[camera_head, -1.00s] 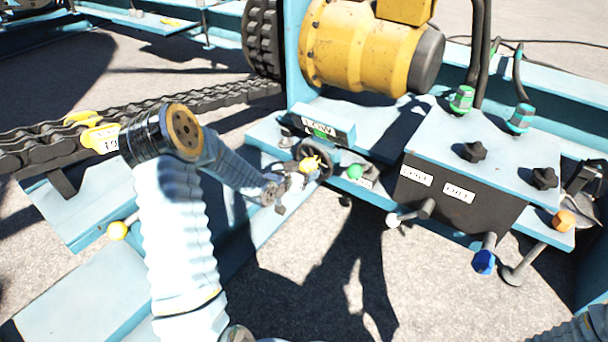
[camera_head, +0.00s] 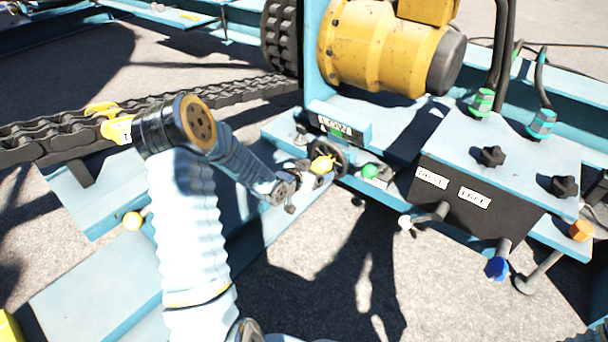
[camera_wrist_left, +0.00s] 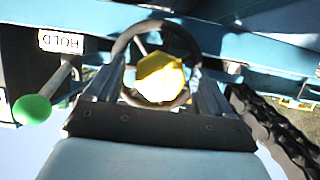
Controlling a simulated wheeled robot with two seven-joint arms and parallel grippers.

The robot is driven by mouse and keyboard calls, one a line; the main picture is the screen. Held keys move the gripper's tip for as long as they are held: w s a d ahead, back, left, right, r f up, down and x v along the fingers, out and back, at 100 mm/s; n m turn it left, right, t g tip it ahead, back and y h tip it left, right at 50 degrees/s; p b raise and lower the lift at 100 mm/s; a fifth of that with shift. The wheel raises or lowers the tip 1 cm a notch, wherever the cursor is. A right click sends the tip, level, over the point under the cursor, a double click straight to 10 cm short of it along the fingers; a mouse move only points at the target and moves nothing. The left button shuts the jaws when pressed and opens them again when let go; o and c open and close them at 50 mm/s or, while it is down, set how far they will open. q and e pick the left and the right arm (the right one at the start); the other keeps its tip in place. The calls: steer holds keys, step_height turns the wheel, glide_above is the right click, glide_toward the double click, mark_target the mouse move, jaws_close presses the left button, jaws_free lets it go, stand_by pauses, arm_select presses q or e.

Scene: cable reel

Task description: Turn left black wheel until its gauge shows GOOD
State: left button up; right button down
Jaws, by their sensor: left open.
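The black wheel (camera_head: 342,163) stands on the blue frame left of the control box, with a yellow knob (camera_head: 322,164) in front of it. The gauge (camera_head: 336,127) behind the wheel appears to read LOW, with some green beside the lettering. My left gripper (camera_head: 303,171) is at the wheel. In the left wrist view, the wheel (camera_wrist_left: 158,24) is straight ahead, and the yellow knob (camera_wrist_left: 160,78) lies between the two open fingers (camera_wrist_left: 157,90). I cannot tell whether the fingers touch the knob or the rim. My right gripper does not show.
A green-knobbed lever (camera_head: 370,171) labelled HOLD in the wrist view (camera_wrist_left: 35,108) is close to the wheel. A control box (camera_head: 455,195) with black knobs and levers stands to the right. A heavy chain (camera_head: 215,100) runs at left, and a yellow motor (camera_head: 380,50) stands behind.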

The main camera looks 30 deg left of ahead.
arm_select(q)
steer(key=d+p+v, duration=0.1)
steer(key=p+v, duration=0.1)
steer(key=v, duration=1)
steer(key=shift+s+a, duration=0.25)
steer(key=shift+a, duration=0.3)
